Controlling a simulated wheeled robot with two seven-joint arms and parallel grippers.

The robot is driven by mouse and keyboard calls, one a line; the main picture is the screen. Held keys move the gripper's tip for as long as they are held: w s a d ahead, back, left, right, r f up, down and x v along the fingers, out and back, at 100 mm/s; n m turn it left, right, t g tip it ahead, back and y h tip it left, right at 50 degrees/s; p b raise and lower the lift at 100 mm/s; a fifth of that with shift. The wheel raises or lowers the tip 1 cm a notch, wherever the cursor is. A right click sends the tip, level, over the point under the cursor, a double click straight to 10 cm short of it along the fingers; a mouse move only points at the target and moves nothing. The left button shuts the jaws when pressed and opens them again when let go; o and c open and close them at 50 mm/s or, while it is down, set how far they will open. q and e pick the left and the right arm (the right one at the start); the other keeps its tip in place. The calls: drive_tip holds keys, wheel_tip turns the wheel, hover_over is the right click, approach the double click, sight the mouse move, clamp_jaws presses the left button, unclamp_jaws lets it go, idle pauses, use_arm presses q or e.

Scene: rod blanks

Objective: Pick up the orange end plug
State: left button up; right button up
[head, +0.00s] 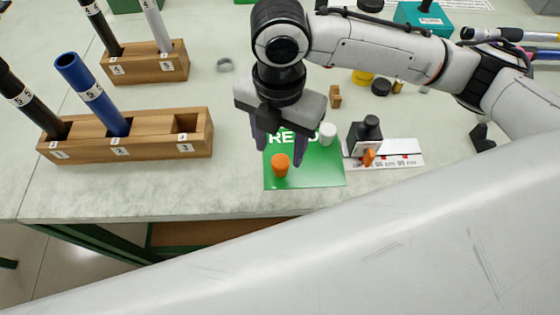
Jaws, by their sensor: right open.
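The orange end plug (280,165) is a small upright cylinder on the green mat (325,175), near the mat's front left corner. My right gripper (279,150) points down over the mat. Its two dark fingers are apart, and the plug shows just below and between them in the picture. I see nothing held between the fingers. Whether the fingers are level with the plug or above it, I cannot tell. My left gripper is not in view.
A white plug (327,133) stands on the mat. Right of it, a black block with a knob (367,134) stands by a white scale (405,152). Wooden racks (180,140) with upright rods stand at left. Bare table lies between rack and mat.

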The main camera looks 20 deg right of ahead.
sight(281, 160)
drive_tip(key=f, duration=0.4)
drive_tip(key=shift+s+d, duration=0.1)
drive_tip(key=shift+s, duration=0.2)
drive_tip(key=shift+w+f, duration=0.1)
drive_tip(key=shift+f, duration=0.35)
drive_tip(key=c, duration=1.1)
